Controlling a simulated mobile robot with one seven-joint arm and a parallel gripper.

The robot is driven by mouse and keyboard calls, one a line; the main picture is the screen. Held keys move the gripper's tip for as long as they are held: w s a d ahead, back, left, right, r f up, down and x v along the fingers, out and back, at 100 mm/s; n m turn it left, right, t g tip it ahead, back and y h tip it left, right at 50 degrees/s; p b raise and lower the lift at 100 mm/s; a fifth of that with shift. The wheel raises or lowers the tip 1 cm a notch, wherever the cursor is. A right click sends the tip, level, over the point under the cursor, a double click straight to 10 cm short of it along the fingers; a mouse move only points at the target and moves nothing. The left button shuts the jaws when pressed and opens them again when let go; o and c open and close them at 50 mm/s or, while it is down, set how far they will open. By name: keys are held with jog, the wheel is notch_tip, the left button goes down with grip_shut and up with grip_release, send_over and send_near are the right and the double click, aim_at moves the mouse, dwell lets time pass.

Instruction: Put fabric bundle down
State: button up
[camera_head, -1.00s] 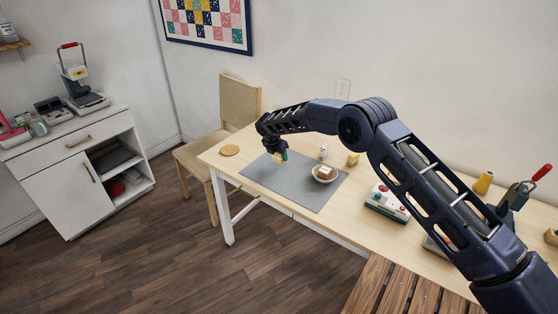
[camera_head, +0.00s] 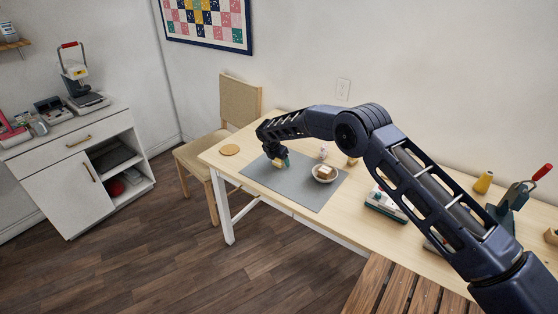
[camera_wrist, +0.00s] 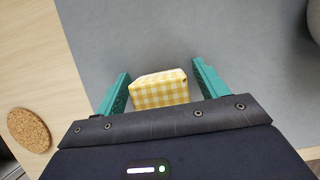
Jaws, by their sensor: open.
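The fabric bundle (camera_wrist: 159,91) is a yellow and white checked block. In the wrist view it lies between the two teal fingers of my gripper (camera_wrist: 160,88), with a gap at least on its right side. In the head view the bundle (camera_head: 277,163) shows as a small pale yellow patch at my gripper (camera_head: 282,161), low over the left part of the grey mat (camera_head: 310,199). The fingers are apart. The bundle appears to rest on the mat, though its underside is hidden.
A bowl (camera_head: 315,179) holding a brown and white block stands on the mat's right part. A round cork coaster (camera_head: 229,150) lies left of the mat. A small white item (camera_head: 323,152) and a yellowish one (camera_head: 352,161) stand behind the bowl. The mat's front is clear.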

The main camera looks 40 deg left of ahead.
jog(key=v, duration=1.2)
jog(key=shift+r, duration=0.15)
